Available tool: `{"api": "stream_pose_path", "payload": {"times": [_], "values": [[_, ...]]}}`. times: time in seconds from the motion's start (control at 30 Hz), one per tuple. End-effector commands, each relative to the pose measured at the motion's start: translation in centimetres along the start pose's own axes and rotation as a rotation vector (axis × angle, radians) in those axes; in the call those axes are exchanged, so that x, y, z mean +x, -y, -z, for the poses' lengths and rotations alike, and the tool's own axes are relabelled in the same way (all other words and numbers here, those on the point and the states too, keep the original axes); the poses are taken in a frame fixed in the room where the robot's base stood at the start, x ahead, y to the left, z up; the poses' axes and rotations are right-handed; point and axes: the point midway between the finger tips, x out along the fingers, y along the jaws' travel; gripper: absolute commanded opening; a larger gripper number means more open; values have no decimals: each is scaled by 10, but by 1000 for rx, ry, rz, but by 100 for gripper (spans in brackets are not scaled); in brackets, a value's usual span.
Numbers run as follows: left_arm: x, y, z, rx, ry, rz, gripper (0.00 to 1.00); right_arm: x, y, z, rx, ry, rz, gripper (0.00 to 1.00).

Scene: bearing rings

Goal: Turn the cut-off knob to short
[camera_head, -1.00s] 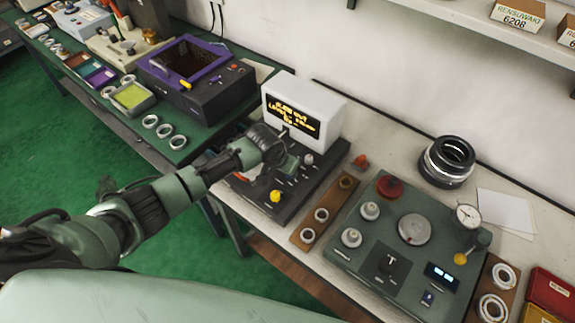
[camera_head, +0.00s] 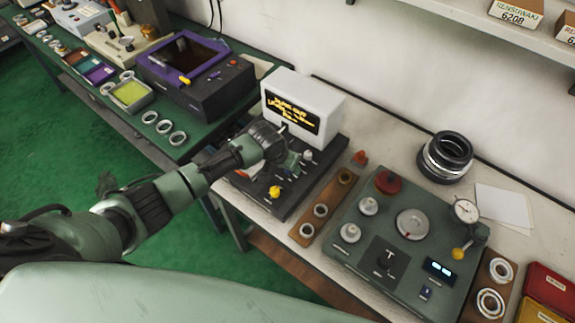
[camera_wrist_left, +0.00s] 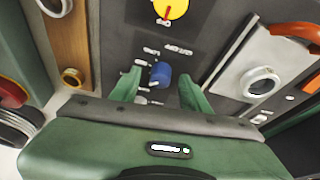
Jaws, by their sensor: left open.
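A small blue knob (camera_wrist_left: 160,74) stands on the dark panel in the left wrist view, with short pale labels along its left side and lettering above it, too blurred to read surely. My left gripper (camera_wrist_left: 160,84) is open, its green fingers on either side of the knob with gaps visible. In the head view my left gripper (camera_head: 292,161) is over the black instrument (camera_head: 255,207), just in front of its white display box (camera_head: 300,90). The blue knob is hidden there by the gripper. My right gripper is not in view.
A yellow knob (camera_head: 275,193) sits on the same panel, and a grey knob (camera_head: 308,155) is close right of the gripper. A wooden ring strip (camera_head: 332,205) and a green gauge unit (camera_head: 340,245) stand to the right. A white plate with a ring (camera_wrist_left: 260,82) lies near the fingers.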

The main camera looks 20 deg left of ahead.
Motion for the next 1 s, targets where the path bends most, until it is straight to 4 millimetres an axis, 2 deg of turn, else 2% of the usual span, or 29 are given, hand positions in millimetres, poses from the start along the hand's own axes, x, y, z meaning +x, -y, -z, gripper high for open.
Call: {"api": "stream_pose_path", "payload": {"times": [0.17,0.4,0.6,1.0], "values": [[-11,0,0,0,-1,-1,46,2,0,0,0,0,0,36],[-49,0,0,2,-3,0,46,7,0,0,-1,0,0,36],[-73,0,0,0,-1,0,46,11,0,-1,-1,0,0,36],[-78,0,0,0,0,0,46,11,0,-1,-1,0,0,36]]}}
